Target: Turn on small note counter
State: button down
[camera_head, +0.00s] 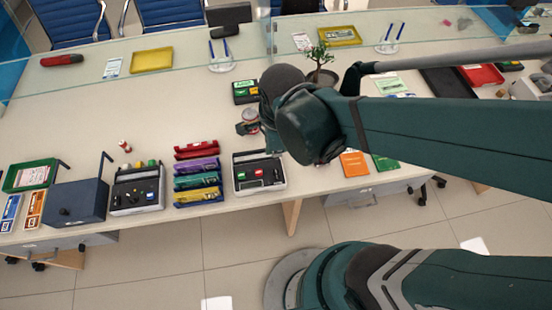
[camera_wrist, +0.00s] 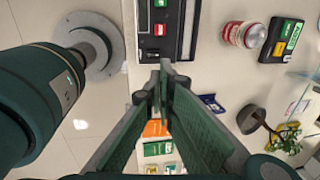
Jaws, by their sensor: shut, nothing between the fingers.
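A grey-and-black machine with a green and a red button, which looks like the small note counter (camera_head: 262,184), stands near the front edge of the counter. In the wrist view the machine (camera_wrist: 176,42) is at the top middle, with its green button at the top edge and its red button (camera_wrist: 159,30) below. My gripper (camera_wrist: 162,72) is shut and empty. Its fingertips appear just below the machine's near end in the wrist view; I cannot tell whether they touch it. Any display on the machine is not readable.
Coloured coin trays (camera_head: 198,178) and another knobbed machine (camera_head: 136,190) stand to the left. A red can (camera_wrist: 243,34), a black device with a green label (camera_wrist: 282,38) and a potted plant (camera_head: 320,62) stand nearby. Orange and green leaflets (camera_head: 354,164) lie right. The counter's left middle is clear.

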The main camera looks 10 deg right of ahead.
aim_at(276, 170)
jog(key=shift+f, duration=0.1)
jog(key=shift+w+f+b, duration=0.35)
jog(key=shift+f+b, duration=0.35)
jog(key=shift+f, duration=1.55)
jog(key=shift+w+f+b, duration=0.4)
jog(key=shift+f+b, duration=0.35)
jog(key=shift+f, duration=1.5)
jog(key=shift+w+f+b, duration=0.35)
jog(key=shift+f+b, duration=0.35)
jog(key=shift+f, duration=1.55)
jog(key=shift+f, duration=0.1)
jog(key=shift+w+f+g+b, duration=0.25)
jog(key=shift+f+g+b, duration=0.1)
jog(key=shift+g+b, duration=0.2)
jog(key=shift+s+r, duration=0.15)
jog(key=shift+s, duration=0.05)
jog(key=shift+s+r+p, duration=0.15)
jog(key=shift+s+p, duration=0.15)
jog(key=shift+s, duration=0.3)
